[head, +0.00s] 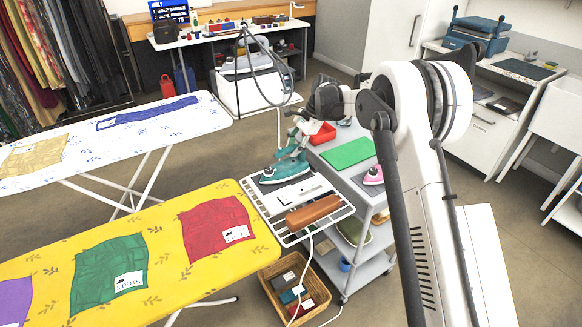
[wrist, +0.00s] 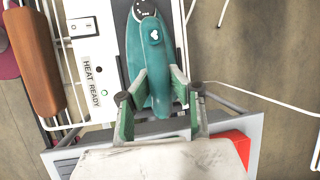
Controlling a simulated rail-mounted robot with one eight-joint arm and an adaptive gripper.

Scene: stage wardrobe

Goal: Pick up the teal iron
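The teal iron (head: 285,171) rests on the wire-edged rest at the end of the yellow ironing board. In the wrist view the iron (wrist: 150,45) lies lengthwise beside a white control panel marked HEAT READY (wrist: 93,80). In the wrist view my gripper (wrist: 158,92) has one finger on each side of the iron and looks open. Contact between the pads and the iron cannot be told. The iron's lower end is partly hidden by the fingers and palm.
A brown sleeve roll (head: 313,211) lies on the same rest. A wicker basket (head: 270,295) is below. A white cord hangs nearby.

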